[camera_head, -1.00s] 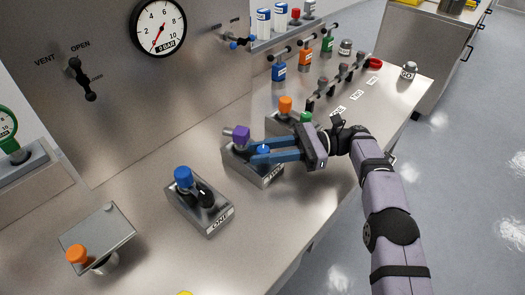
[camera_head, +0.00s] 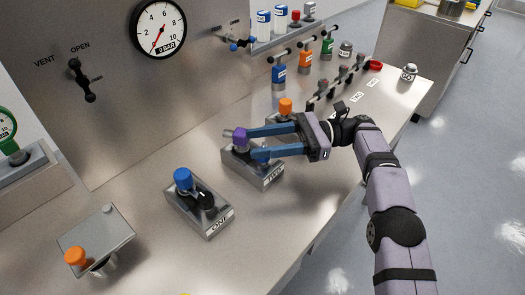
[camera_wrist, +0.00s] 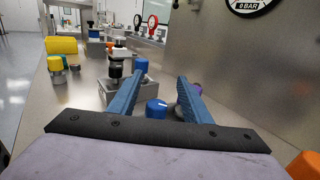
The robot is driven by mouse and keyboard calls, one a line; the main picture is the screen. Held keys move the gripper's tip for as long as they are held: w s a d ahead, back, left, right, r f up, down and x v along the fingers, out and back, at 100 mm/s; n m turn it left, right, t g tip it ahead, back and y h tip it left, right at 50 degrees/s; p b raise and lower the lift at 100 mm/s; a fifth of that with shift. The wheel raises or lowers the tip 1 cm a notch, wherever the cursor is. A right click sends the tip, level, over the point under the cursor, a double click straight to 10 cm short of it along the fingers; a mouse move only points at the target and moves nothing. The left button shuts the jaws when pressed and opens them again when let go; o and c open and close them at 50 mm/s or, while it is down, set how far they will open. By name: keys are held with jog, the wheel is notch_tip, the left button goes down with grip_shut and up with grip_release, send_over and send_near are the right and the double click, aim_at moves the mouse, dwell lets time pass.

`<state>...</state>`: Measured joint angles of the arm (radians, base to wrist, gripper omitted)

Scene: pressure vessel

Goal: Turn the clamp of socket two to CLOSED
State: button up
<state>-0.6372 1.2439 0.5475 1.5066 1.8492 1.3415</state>
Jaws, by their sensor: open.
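Socket two (camera_head: 262,176) is a grey metal block in the middle of the bench, with a purple cap (camera_head: 239,137) at its back. Its clamp looks like a blue knob with a white mark; in the wrist view the knob (camera_wrist: 157,108) sits low between my fingers. In the head view the knob is mostly hidden by my lower finger. My gripper (camera_head: 254,144) is open over socket two, its blue fingers pointing left. One finger is close to the purple cap, which shows partly behind the right finger in the wrist view (camera_wrist: 182,108). I cannot tell whether they touch.
Socket one (camera_head: 212,215), with a blue cap and a black clamp, stands to the left. An orange-capped socket (camera_head: 285,105) is just behind my gripper. A grey plate with an orange knob (camera_head: 75,256) is at front left. The panel gauge (camera_head: 160,28) rises behind.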

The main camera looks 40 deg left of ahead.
notch_tip(320, 180, up, 6)
jog(key=shift+r+p, duration=0.1)
jog(key=shift+p, duration=0.3)
